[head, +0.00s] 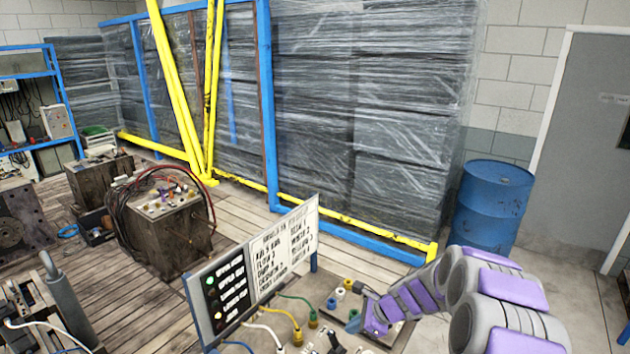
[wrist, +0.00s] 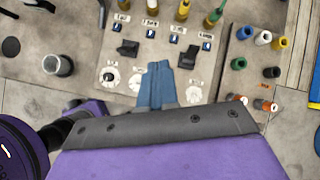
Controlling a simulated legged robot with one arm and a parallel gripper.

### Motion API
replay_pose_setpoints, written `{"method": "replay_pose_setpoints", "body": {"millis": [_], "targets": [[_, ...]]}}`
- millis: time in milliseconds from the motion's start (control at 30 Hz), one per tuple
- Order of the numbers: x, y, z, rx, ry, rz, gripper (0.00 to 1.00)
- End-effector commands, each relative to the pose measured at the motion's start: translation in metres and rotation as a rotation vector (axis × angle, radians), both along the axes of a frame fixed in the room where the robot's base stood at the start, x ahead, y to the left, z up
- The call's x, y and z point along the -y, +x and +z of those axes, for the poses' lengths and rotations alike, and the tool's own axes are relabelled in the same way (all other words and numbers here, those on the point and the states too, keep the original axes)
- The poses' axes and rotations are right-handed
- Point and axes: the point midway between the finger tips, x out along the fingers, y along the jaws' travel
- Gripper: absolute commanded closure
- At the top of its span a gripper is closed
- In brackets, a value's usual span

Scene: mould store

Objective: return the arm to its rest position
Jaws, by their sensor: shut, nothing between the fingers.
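My gripper (head: 374,318) is at the lower right of the head view, at the end of my purple and grey arm, close to a control panel. In the wrist view my gripper (wrist: 156,84) shows as two blue fingers side by side, shut and empty. The fingers point over the panel (wrist: 100,40), which has black switches, white dials and plugged cables. I cannot tell whether the fingertips touch the panel.
Colored connectors (wrist: 262,38) sit on the panel's right part. A blue barrel (head: 492,208) stands at right, before a grey door (head: 590,140). Wrapped stacks (head: 400,120) stand behind yellow and blue beams.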

Motion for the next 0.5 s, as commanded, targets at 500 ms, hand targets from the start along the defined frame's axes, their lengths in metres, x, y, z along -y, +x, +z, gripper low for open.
{"method": "replay_pose_setpoints", "body": {"millis": [500], "targets": [[-0.048, -0.162, 0.054, 0.2, -0.221, 0.764, 1.0]]}}
